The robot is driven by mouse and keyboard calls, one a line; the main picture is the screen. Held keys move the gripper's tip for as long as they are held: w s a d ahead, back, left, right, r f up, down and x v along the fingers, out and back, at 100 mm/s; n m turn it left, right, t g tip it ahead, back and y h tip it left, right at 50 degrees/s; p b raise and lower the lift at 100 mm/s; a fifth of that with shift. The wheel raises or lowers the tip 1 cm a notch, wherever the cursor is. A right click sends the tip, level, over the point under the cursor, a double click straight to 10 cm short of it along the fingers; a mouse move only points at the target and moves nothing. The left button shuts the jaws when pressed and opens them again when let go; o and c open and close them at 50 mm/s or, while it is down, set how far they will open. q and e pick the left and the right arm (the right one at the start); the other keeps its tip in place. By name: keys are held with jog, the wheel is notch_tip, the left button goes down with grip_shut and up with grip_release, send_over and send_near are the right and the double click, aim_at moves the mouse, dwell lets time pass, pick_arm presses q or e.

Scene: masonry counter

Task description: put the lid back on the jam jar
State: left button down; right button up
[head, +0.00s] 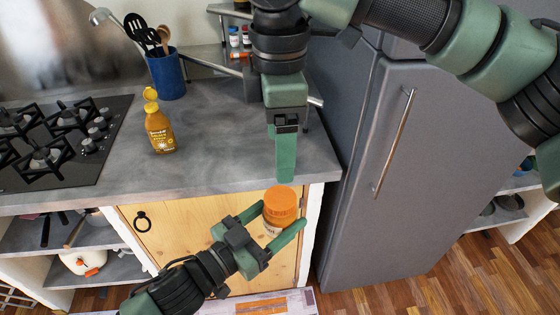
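The jam jar (271,229) is a small jar with a pale label, held upright in front of the counter's front edge. The orange lid (281,201) sits on top of its mouth; I cannot tell whether it is fastened. My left gripper (269,229) comes from below left with one finger on each side of the jar, shut on it. My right gripper (285,178) points straight down, its tips just above the lid. Its fingers are seen edge-on and overlap, so their opening is hidden. I see nothing held in it.
A yellow sauce bottle (159,125) stands on the grey counter (220,130). Behind it is a blue utensil holder (166,75). A gas hob (60,140) lies left, and a grey fridge (430,160) stands right. The counter's right front is clear.

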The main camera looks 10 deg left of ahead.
pick_arm(q)
jog(key=shift+r, duration=0.1)
pick_arm(e)
jog(key=shift+r, duration=0.4)
jog(key=shift+f, duration=0.1)
